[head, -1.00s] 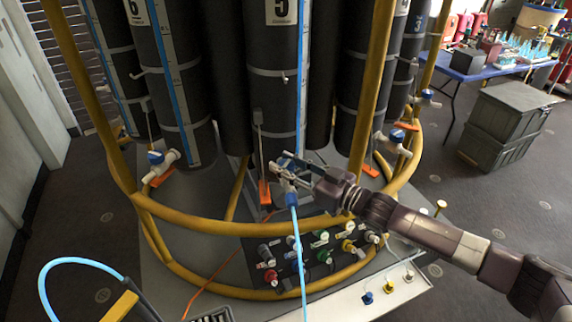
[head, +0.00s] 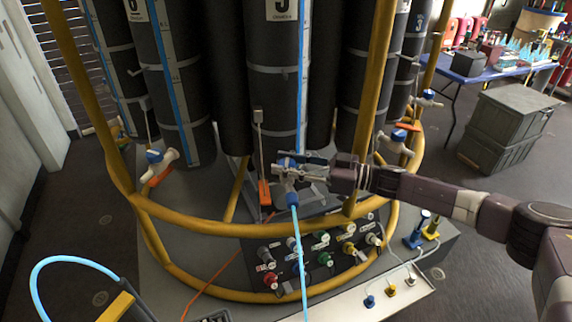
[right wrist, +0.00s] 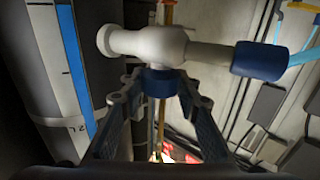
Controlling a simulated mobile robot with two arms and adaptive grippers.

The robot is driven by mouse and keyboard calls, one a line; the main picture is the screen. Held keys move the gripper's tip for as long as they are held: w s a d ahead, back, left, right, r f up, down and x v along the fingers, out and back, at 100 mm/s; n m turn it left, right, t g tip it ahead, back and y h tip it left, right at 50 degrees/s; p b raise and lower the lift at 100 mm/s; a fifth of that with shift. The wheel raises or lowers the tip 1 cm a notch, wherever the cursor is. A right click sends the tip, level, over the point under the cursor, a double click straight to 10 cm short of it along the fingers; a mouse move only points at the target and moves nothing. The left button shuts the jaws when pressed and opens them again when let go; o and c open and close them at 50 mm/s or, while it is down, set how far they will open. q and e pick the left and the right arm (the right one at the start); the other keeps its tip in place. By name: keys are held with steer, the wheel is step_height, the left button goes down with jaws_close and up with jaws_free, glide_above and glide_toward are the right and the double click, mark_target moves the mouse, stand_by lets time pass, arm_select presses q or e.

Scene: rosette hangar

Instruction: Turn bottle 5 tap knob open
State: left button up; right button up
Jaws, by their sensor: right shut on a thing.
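Bottle 5 (head: 283,60) is a tall dark grey cylinder with a "5" label and a blue stripe, upright in the rosette. Its white tap (right wrist: 150,45) sits low on its front; in the right wrist view it lies across the top. The tap's blue knob (right wrist: 159,82) is between the two fingers of my right gripper (head: 297,168), which are shut on it. A blue connector (right wrist: 260,60) on the tap's outlet joins a light blue hose (head: 298,240), which hangs down in the head view. The knob is mostly hidden by the fingers there. My left gripper is not in view.
A yellow ring frame (head: 240,229) runs round the bottles, with an upright bar (head: 372,100) close to my right arm. A panel of coloured knobs (head: 318,250) is below. Other taps (head: 160,165) stick out nearby. Grey crates (head: 508,125) stand at right.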

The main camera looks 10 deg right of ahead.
steer(key=shift+r, duration=0.1)
steer(key=o, duration=1.2)
steer(key=v, duration=1.2)
